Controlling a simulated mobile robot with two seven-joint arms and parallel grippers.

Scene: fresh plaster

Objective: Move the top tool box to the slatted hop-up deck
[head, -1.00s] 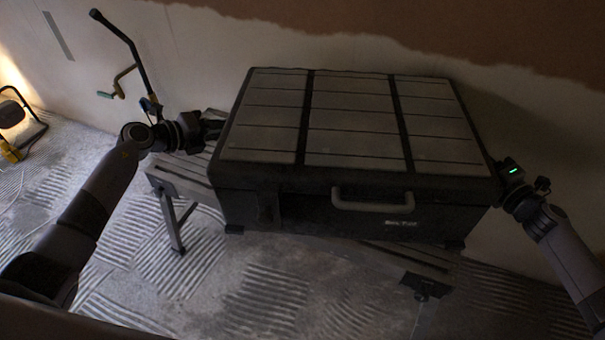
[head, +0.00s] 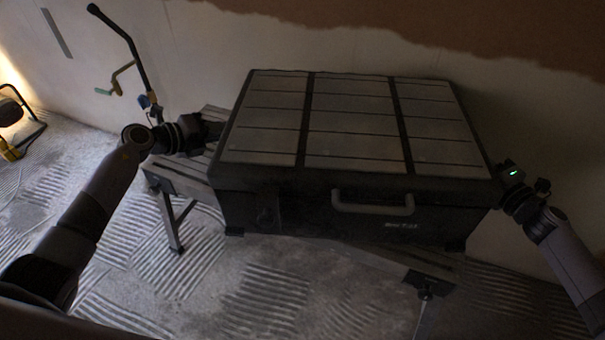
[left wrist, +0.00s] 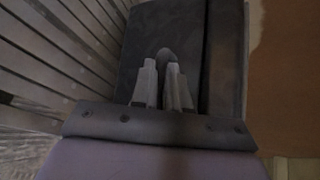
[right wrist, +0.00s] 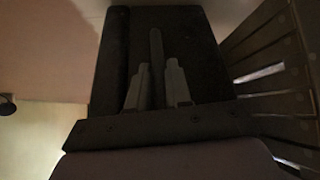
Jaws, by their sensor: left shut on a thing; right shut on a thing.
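A large dark tool box (head: 355,125) with a grey panelled lid and a front handle is level, held between my two arms over the slatted hop-up deck (head: 180,180). My left gripper (head: 212,131) is shut on its left side; the left wrist view shows the fingers (left wrist: 163,85) closed around a side grip (left wrist: 165,54). My right gripper (head: 497,172) is shut on its right side, with fingers (right wrist: 159,85) about a grip bar (right wrist: 157,45). The box hides most of the deck. I cannot tell whether its feet touch the slats.
The deck's legs stand on a ridged grey floor. A plastered wall with a brown unplastered area is close behind the box. A black crank-shaped tool (head: 125,60) with a green handle stands at the left rear. A yellow and black object (head: 14,130) sits at the far left.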

